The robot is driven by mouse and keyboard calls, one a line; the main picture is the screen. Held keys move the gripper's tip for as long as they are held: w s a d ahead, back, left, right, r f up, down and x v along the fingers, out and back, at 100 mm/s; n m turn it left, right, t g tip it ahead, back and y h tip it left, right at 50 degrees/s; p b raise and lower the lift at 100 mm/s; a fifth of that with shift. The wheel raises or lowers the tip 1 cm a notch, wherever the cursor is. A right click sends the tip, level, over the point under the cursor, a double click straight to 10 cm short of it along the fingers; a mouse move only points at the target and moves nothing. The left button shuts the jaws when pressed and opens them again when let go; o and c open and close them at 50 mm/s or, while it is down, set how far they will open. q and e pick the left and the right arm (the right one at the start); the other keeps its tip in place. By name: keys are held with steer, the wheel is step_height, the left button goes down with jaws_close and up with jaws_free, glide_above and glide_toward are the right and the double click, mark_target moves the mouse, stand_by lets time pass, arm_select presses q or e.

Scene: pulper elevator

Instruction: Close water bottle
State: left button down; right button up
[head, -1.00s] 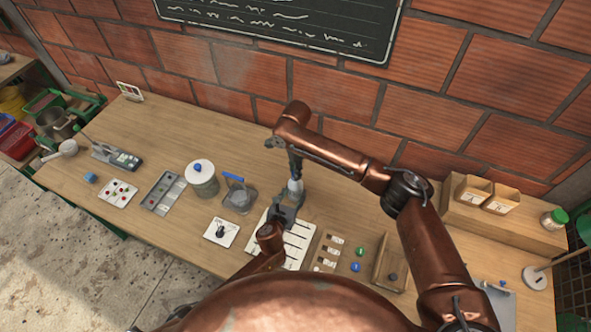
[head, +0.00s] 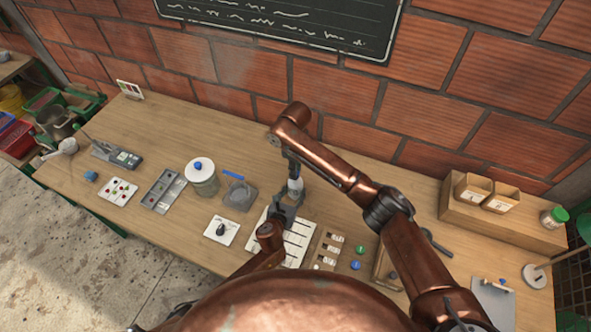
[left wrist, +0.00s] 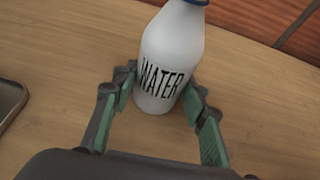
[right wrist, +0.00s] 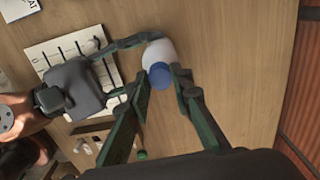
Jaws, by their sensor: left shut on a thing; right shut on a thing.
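The white water bottle (head: 295,187) stands upright near the middle of the wooden table, with the label WATER facing the left wrist view (left wrist: 168,50). My left gripper (head: 285,209) is shut around the bottle's lower body; its fingers flank the bottle in the left wrist view (left wrist: 163,95). The blue cap (right wrist: 160,76) is at the bottle's top. My right gripper (head: 293,165) comes from above, and its fingers close on the cap in the right wrist view (right wrist: 162,84). Whether the cap is fully seated on the neck cannot be told.
A striped white board (head: 298,245) lies just in front of the bottle. A wooden shelf (head: 510,222) with small boxes is at the right. The table behind the bottle is mostly clear.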

steer(key=shift+m, duration=0.6)
steer(key=o, duration=0.7)
steer(key=shift+r, duration=2.3)
steer(key=shift+c, duration=0.6)
